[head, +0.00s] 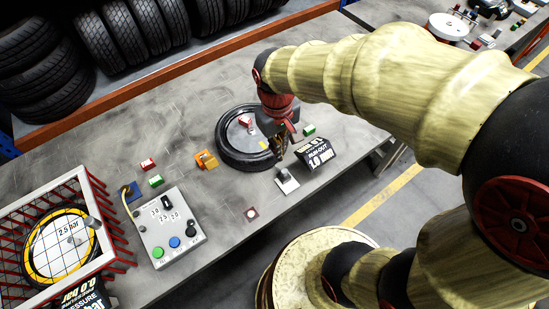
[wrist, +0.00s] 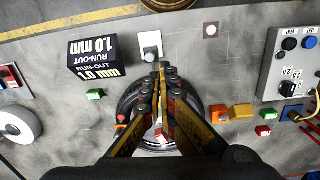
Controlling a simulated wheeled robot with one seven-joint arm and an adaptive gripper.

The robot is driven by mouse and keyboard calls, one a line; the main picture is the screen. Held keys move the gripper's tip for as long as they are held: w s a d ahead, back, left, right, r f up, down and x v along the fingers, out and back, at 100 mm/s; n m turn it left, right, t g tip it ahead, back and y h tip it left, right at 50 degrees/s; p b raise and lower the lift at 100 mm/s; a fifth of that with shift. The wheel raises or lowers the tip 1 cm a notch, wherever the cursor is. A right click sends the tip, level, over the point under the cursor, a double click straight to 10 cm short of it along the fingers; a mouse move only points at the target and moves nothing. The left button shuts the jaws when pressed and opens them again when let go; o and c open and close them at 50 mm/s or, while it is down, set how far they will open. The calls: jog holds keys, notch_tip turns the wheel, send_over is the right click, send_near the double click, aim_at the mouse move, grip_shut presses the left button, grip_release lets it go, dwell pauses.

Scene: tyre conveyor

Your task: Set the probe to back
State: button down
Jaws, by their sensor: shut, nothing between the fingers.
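A small pale plate (head: 287,181) with a grey lever or knob on it sits near the bench's front edge, just left of the black run-out display reading 1.0 mm (head: 319,156). It may be the probe control; I see no label on it. In the wrist view the plate (wrist: 151,43) lies just beyond my fingertips. My gripper (head: 279,158) is shut and empty, pointing down between the tyre and the plate. In the wrist view my gripper (wrist: 161,72) partly covers the black tyre (wrist: 130,104). The tyre (head: 226,152) lies flat on the bench; whether the fingers touch anything is unclear.
Left of the tyre are an orange block (head: 206,160), red and green buttons, and a grey control box (head: 165,230) with a black knob. A red wire cage (head: 110,262) holds a round 2.5 bar gauge. Tyres rack behind. Bare bench (head: 225,205) lies left of the plate.

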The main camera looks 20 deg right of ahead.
jog(key=w+f+n, duration=0.1)
jog(key=w+f, duration=0.1)
jog(key=w+f+n+g, duration=0.1)
jog(key=w+f, duration=0.1)
jog(key=w, duration=0.1)
jog(key=w+f+n+g+h, duration=0.1)
jog(key=w+f, duration=0.1)
jog(key=w, duration=0.1)
jog(key=shift+a+f+p, duration=0.1)
jog(key=shift+a+p, duration=0.25)
jog(key=shift+p, duration=0.05)
jog(key=shift+s+d+n, duration=0.1)
jog(key=shift+s+n, duration=0.1)
jog(key=shift+n, duration=0.3)
jog(key=shift+s, duration=0.1)
jog(key=b+x, duration=0.1)
jog(key=x, duration=0.8)
jog(key=shift+s+f+b, duration=0.2)
jog(key=shift+f+b, duration=0.1)
jog(key=shift+b, duration=0.1)
jog(key=shift+d, duration=0.1)
